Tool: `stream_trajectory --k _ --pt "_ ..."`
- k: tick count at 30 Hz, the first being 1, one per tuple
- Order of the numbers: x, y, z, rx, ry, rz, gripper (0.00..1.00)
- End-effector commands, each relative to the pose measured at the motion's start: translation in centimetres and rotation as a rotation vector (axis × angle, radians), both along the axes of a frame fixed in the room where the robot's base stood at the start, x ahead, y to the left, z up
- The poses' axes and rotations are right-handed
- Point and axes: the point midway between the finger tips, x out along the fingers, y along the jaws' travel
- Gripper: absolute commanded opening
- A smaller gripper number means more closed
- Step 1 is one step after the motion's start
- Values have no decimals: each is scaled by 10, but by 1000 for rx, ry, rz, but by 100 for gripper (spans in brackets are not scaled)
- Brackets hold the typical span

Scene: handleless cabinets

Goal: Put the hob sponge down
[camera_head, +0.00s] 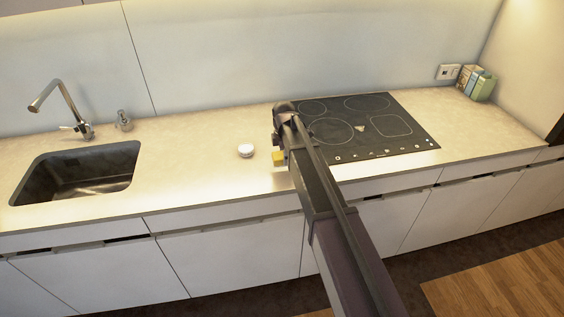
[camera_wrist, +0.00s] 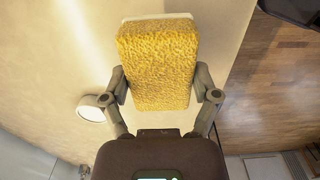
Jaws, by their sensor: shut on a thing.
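The hob sponge (camera_wrist: 158,62) is a yellow, rough-textured block with a pale backing along its far edge. It fills the upper middle of the wrist view. My gripper (camera_wrist: 160,85) is shut on the sponge, with one finger on each long side. In the head view the sponge (camera_head: 279,158) shows as a small yellow patch beside my gripper (camera_head: 279,150). It is over or on the worktop, just left of the hob (camera_head: 370,125). My arm hides part of the gripper there. I cannot tell whether the sponge touches the worktop (camera_head: 205,165).
A small round white object (camera_head: 246,150) stands on the worktop left of the sponge. A sink (camera_head: 78,172) with a tap (camera_head: 62,108) is at the left. Several small boxes (camera_head: 476,83) stand at the far right. Worktop between sink and white object is clear.

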Motion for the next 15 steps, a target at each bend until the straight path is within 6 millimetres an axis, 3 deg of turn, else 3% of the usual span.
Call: stream_trajectory --k 6,15 --pt "12 12 -2 0 0 1 40" --pt "9 9 -31 0 0 -1 40"
